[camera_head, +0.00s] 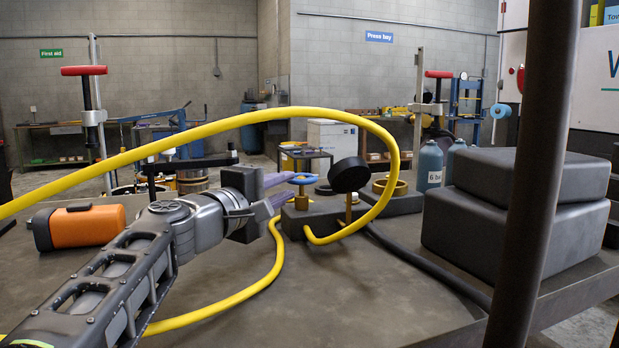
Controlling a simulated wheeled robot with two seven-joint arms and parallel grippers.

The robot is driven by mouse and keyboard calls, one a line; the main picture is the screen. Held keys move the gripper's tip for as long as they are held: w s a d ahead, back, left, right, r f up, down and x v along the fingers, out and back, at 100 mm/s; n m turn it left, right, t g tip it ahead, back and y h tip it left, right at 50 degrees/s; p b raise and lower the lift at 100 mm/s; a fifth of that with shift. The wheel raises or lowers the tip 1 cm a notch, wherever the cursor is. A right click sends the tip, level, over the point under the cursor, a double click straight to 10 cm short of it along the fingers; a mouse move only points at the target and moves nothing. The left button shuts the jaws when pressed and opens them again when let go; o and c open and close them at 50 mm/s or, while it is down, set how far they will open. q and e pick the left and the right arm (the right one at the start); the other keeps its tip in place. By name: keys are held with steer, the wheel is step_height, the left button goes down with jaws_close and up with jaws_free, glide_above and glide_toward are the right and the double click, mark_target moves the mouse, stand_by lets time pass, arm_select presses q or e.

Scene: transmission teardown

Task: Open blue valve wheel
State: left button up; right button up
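The blue valve wheel (304,179) sits on top of a brass stem (301,199), which rises from a dark grey block (318,219) on the bench. My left gripper (293,187) reaches in from the left with its purple fingers spread apart. Its fingertips are close to the wheel and stem at their left side. I cannot tell whether they touch. Nothing is held between the fingers. A black round gauge or knob (349,175) stands just right of the wheel. My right gripper is not in view.
A yellow hose (269,114) arches over my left gripper and comes down at the block. An orange cylinder (88,226) lies at the left. Grey cases (515,224) are stacked at the right, near blue bottles (430,165). The bench front (350,295) is mostly clear.

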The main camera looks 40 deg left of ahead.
mark_target(309, 177)
arm_select(q)
steer(key=w, duration=0.6)
steer(key=w+a, duration=0.1)
steer(key=w, duration=0.2)
steer(key=shift+w+p, duration=0.25)
steer(key=shift+p, duration=0.1)
jaws_close()
